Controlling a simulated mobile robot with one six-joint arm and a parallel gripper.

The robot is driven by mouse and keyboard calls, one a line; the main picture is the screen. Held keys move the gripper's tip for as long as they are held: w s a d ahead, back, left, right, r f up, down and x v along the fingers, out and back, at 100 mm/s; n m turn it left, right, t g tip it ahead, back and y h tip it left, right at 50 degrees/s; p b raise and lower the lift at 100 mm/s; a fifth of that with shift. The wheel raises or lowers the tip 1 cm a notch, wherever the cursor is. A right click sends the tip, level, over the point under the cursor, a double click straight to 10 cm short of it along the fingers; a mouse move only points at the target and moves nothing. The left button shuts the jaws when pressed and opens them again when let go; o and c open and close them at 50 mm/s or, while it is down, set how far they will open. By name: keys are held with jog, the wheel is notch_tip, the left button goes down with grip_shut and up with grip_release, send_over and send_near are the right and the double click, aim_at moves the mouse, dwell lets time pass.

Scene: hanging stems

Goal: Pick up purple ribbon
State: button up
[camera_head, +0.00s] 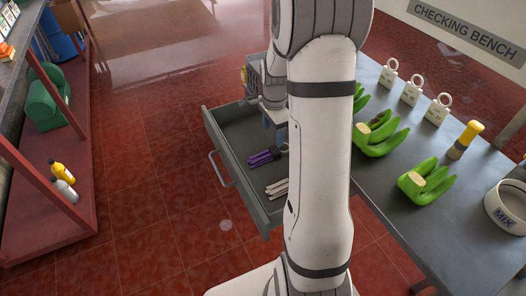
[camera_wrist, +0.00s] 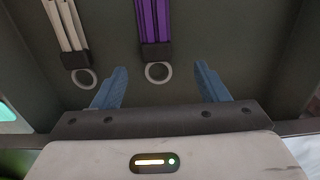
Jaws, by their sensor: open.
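The purple ribbon (camera_head: 262,158) lies in the open grey drawer (camera_head: 211,130). In the wrist view the purple ribbon (camera_wrist: 153,22) is a bundle of strips running off the top edge, with a dark clasp and a pale ring at its near end. My gripper (camera_wrist: 161,68) is open and empty, its two blue fingers to the left and right of the ring. I see no contact between the fingers and the ribbon. In the head view my arm hides part of the drawer and most of my gripper.
A white ribbon bundle (camera_wrist: 67,24) lies left of the purple one in the wrist view. Green banana bunches (camera_head: 427,184), white ringed tags (camera_head: 411,92) and a white MIX bowl (camera_head: 508,208) stand on the bench at right. A red shelf (camera_head: 84,190) stands at left.

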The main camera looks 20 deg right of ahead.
aim_at(275, 149)
jog(key=f, duration=0.7)
jog(key=shift+s+d+f, duration=0.1)
jog(key=shift+s+d, duration=0.15)
jog(key=shift+d, duration=0.1)
jog(key=c, duration=1.1)
